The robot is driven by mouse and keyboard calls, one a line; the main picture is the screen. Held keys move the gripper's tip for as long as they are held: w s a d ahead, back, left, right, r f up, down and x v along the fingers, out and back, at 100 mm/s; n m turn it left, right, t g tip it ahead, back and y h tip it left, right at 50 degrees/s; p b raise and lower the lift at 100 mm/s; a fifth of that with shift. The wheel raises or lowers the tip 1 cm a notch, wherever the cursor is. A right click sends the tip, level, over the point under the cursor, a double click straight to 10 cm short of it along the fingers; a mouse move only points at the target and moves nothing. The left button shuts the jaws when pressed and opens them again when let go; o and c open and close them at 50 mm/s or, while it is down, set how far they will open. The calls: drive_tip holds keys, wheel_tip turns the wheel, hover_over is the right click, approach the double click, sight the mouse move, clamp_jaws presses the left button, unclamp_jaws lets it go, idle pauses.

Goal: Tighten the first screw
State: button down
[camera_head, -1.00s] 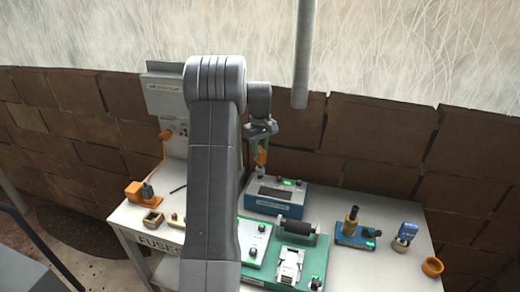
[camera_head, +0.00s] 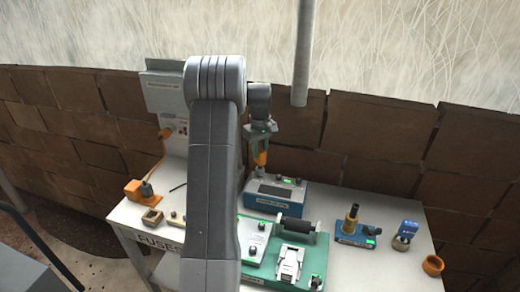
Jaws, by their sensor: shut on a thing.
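My gripper (camera_head: 262,142) is at the back of the table, shut on an orange-handled tool (camera_head: 261,158) that looks like a screwdriver. The tool points down over the left back part of a blue box (camera_head: 275,204) with a dark display. Its tip is too small to tell whether it touches a screw. No screw can be made out clearly. My own arm hides part of the table left of the box.
A green fixture (camera_head: 313,265) with a dark roller (camera_head: 296,225) and a light panel (camera_head: 252,243) stand in front. A blue base with a brass post (camera_head: 352,218) and an orange cup (camera_head: 433,265) are at right.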

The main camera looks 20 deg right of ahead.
drive_tip(key=shift+f, duration=0.5)
drive_tip(key=m, duration=0.8)
drive_tip(key=shift+p, duration=0.3)
drive_tip(key=m, duration=1)
drive_tip(key=shift+m, duration=0.3)
